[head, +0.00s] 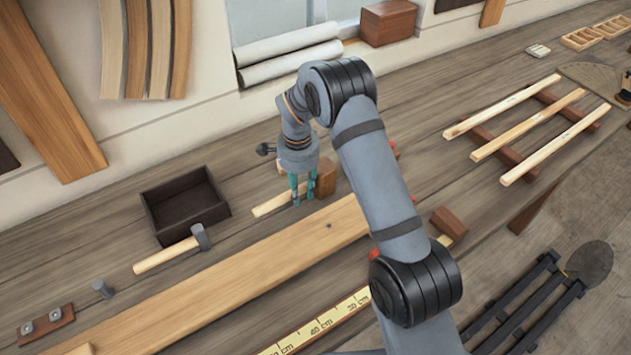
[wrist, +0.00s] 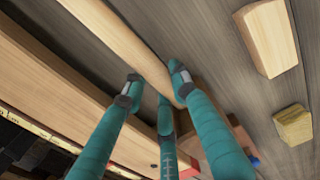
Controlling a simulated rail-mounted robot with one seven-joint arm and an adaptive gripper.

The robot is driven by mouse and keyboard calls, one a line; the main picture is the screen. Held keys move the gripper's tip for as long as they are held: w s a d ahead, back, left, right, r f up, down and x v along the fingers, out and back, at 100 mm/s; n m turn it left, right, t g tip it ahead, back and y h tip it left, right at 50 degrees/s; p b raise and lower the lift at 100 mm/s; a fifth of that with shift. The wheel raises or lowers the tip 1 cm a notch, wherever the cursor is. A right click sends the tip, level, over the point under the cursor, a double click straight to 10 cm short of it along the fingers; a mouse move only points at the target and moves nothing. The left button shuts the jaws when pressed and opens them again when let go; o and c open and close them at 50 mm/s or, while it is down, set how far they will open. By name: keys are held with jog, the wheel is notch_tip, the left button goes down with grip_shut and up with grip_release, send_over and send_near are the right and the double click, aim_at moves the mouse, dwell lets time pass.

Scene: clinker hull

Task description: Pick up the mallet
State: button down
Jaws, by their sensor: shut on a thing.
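The wooden mallet lies under my arm in the head view, with its pale handle (head: 268,206) pointing left and its brown block head (head: 326,178) to the right, partly behind my gripper (head: 301,195). In the wrist view the handle (wrist: 115,35) runs down from the top left between the teal fingers of my gripper (wrist: 153,84). The fingers are shut on the handle close to the head (wrist: 212,142), which is partly hidden by a finger. I cannot tell whether the mallet is clear of the bench.
A long plank (head: 250,270) lies in front of the mallet. To the left are a dark open tray (head: 160,222) and a steel-headed hammer (head: 165,255). A yellow ruler (head: 315,325) is at the front. In the wrist view a pale wood block (wrist: 267,38) and a small yellowish block (wrist: 293,125) lie right.

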aim_at(300, 187)
jog(key=shift+r, duration=0.1)
jog(key=shift+w+r+b, duration=0.1)
jog(key=shift+r+b, duration=0.25)
jog(key=shift+r, duration=0.15)
notch_tip(300, 187, up, 3)
jog(key=shift+w+a+f+b, duration=0.1)
jog(key=shift+b, duration=0.55)
jog(key=s+d+r+b, duration=0.4)
jog(key=s+d+r, duration=0.2)
jog(key=s, duration=0.4)
jog(key=shift+d+r, duration=0.35)
jog(key=shift+r, duration=0.2)
jog(key=c, duration=1.9)
grip_release()
jog(key=c, duration=0.6)
grip_shut()
